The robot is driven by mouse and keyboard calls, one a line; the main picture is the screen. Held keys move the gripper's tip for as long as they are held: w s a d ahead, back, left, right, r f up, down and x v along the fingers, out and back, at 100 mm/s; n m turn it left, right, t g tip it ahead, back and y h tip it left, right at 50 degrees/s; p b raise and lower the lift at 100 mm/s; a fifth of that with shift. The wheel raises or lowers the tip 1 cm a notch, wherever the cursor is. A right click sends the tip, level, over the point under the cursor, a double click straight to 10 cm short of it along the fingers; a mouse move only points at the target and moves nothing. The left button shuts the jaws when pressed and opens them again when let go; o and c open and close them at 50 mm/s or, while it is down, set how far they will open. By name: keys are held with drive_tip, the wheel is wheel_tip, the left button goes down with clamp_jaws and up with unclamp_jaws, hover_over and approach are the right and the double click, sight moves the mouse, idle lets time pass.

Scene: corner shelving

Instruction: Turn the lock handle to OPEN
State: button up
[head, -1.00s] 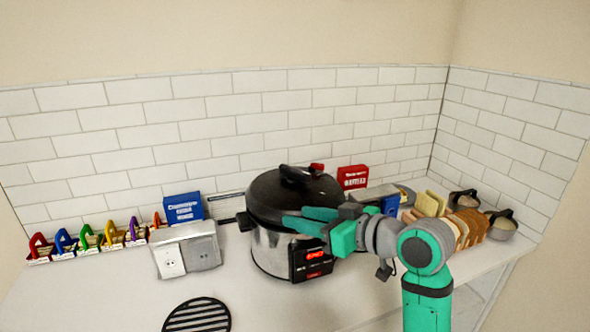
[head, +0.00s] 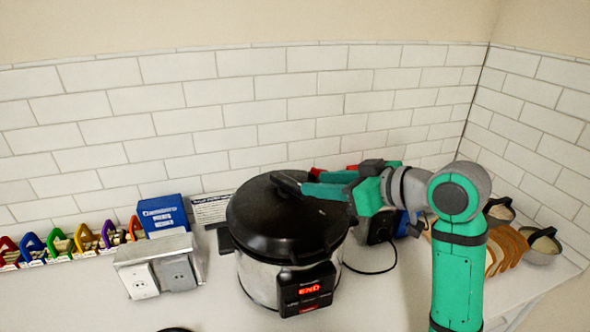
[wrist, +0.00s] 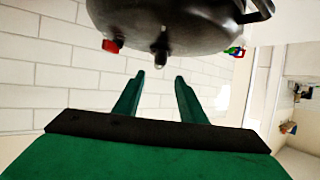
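The pressure cooker (head: 290,225) stands on the counter, a steel pot with a black lid and a front display that reads END. A black handle (head: 286,182) sits on top of the lid; I cannot read its lock position. A red part (head: 316,173) shows behind the fingers. My gripper (head: 308,182) is above the lid's right side, its fingertips close to the handle. In the wrist view the fingers (wrist: 159,75) are apart with nothing between them. The lid (wrist: 165,22) lies beyond the tips, with a small knob and a red piece at its edge.
A wall outlet box (head: 158,268) and a blue box (head: 163,215) stand left of the cooker, with several coloured tags farther left. A black cable (head: 375,270) lies to the right.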

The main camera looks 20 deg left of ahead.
sight(293, 181)
drive_tip(key=x, duration=1.1)
drive_tip(key=shift+w+r, duration=0.1)
drive_tip(key=shift+r, duration=0.05)
clamp_jaws()
